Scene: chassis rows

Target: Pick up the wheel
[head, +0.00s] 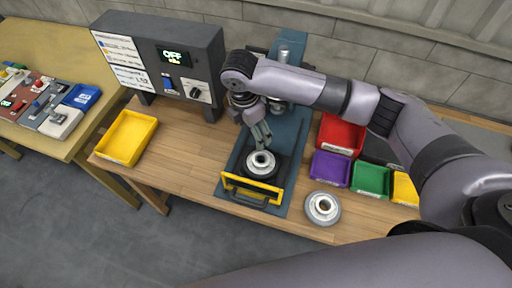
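One wheel-like round metal part (262,161) with a raised hub sits on a dark round seat in the blue fixture (230,180). A second, similar grey wheel (322,208) with a hollow hub lies flat on the wooden bench, right of the fixture near the front edge. My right gripper (263,142) comes in from the right and points down just above the part in the fixture. Its fingers look close together, but I cannot tell whether they are open or touch the part. My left gripper is out of view.
A yellow-barred handle (252,190) fronts the fixture. Red (341,134), purple (331,168), green (371,180) and yellow bins stand at right. A yellow tray (126,138) and a control box reading OFF (173,54) are at left. Bare bench lies between tray and fixture.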

